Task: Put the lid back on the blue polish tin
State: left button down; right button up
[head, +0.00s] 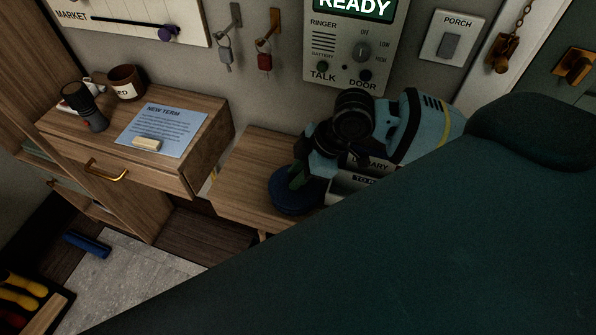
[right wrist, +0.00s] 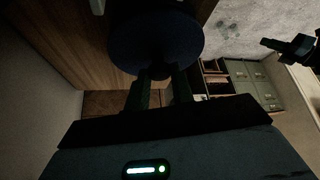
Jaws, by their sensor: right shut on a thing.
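My right gripper (head: 300,176) is low over the wooden bench (head: 243,188) in the head view. It is shut on a round dark blue lid (head: 289,197). In the right wrist view the lid (right wrist: 150,42) is a dark disc just beyond the fingers (right wrist: 160,92), which close around a small part at its edge or centre; I cannot tell which. The tin cannot be told apart from the lid, and may be hidden under it. I cannot tell whether the lid touches anything below. My left gripper is not seen in the head view.
A drawer cabinet (head: 210,143) stands left of the bench, with a paper (head: 165,125), an eraser-like block (head: 147,144), a brown mug (head: 124,82) and a dark brush-like thing (head: 92,110). Keys and an intercom panel (head: 354,45) are on the wall behind. My arm covers the lower right.

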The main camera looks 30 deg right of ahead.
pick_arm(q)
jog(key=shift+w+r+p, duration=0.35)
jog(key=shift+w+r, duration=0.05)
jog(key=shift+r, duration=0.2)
pick_arm(e)
jog(key=shift+f, duration=0.15)
dwell(0.9)
jog(key=o, duration=1.5)
jog(key=shift+r+p, duration=1.1)
jog(key=shift+r, duration=2.4)
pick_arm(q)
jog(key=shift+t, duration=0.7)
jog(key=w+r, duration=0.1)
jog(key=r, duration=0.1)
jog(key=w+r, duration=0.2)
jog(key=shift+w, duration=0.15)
